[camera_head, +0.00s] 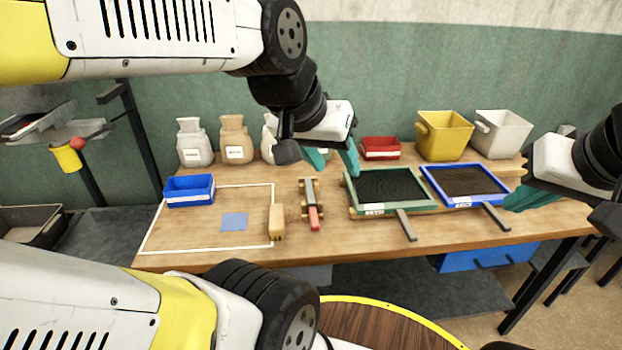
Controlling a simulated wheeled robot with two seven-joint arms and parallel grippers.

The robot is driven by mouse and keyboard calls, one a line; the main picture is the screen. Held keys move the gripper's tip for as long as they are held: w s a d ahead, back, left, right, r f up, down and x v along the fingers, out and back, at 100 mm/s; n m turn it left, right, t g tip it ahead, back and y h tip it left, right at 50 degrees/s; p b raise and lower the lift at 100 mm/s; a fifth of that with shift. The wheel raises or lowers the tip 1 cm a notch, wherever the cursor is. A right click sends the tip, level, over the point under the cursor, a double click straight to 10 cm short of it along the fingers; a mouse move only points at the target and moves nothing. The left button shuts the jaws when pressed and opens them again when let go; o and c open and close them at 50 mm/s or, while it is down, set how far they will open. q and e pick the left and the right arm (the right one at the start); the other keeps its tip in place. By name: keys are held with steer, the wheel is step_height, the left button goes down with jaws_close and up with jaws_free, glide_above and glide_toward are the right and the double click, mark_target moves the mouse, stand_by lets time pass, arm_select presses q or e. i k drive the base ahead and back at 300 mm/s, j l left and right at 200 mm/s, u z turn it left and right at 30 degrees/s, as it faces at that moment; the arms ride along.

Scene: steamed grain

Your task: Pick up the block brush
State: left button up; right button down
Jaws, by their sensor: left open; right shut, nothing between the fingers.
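The block brush (276,221) looks like a small tan block with a darker lower end. It lies on the wooden table at the right edge of a white-outlined area. My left gripper (334,160) is open and empty, with teal fingertips, above the back of the table. It is behind and to the right of the brush, apart from it. My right gripper (526,198) is shut and empty at the table's right side, beside the blue-framed sieve.
A red-ended tool (313,218) lies on a small rack right of the brush. The green-framed sieve (428,204) and blue-framed sieve (432,184) stand further right. A blue bin (189,199) and blue square (234,222) are left. Sacks (236,140) and a yellow bucket (443,137) stand behind.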

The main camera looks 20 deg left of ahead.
mark_target(276, 220)
steer(key=k+j+u, duration=0.1)
steer(key=u, duration=0.35)
steer(key=j+u, duration=0.3)
steer(key=u, duration=0.15)
steer(key=k, duration=0.05)
